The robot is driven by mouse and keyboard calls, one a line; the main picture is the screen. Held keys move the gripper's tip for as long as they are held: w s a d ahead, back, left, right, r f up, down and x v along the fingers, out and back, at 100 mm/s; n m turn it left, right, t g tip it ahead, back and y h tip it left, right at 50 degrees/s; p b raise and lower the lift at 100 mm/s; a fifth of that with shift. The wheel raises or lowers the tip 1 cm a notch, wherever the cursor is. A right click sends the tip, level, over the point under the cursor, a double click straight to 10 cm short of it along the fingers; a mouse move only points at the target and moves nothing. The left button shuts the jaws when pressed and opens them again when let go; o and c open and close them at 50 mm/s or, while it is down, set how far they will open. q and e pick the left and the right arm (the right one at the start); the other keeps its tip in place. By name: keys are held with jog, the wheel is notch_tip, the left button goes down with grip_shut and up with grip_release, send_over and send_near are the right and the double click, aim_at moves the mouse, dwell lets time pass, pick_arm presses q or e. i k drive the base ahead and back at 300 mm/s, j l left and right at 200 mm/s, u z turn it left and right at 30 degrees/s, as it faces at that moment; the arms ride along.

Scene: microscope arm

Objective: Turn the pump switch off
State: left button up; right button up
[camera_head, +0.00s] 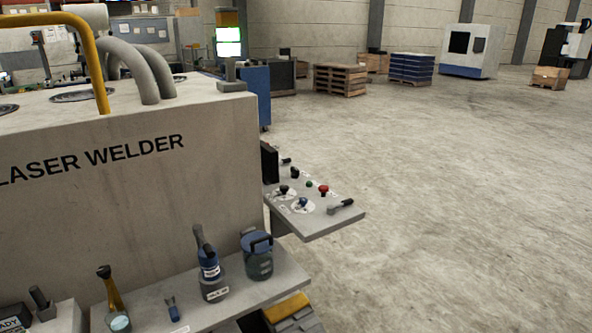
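No label that reads as pump is legible, so I cannot tell which control is the pump switch. A grey side panel (329,220) juts from the laser welder (130,200). It carries a black knob (283,190) and a blue knob (303,202), each on a white dial. A red knob (323,189), a green button (309,184) and a grey lever (342,207) are also on it. On the front shelf (245,306) are a small blue switch-like part (173,308) and a blue-collared lever unit (210,268). Neither of my grippers is in view.
A canister with a black handle (258,258) and a yellow-handled lever (112,290) stand on the shelf. A yellow pipe (98,60) and grey hoses (150,70) rise from the welder's top. The concrete floor (450,200) to the right is clear, with pallets (340,80) far back.

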aim_at(295, 173)
jog(key=u, duration=0.35)
jog(key=i+l+u, duration=0.1)
jog(key=u, duration=0.25)
jog(key=l+u, duration=0.15)
jog(key=u, duration=0.2)
jog(key=i+l+u, duration=0.15)
jog(key=l+u, duration=0.3)
jog(key=l, duration=0.45)
jog(key=l+u, duration=0.45)
jog(key=l, duration=0.5)
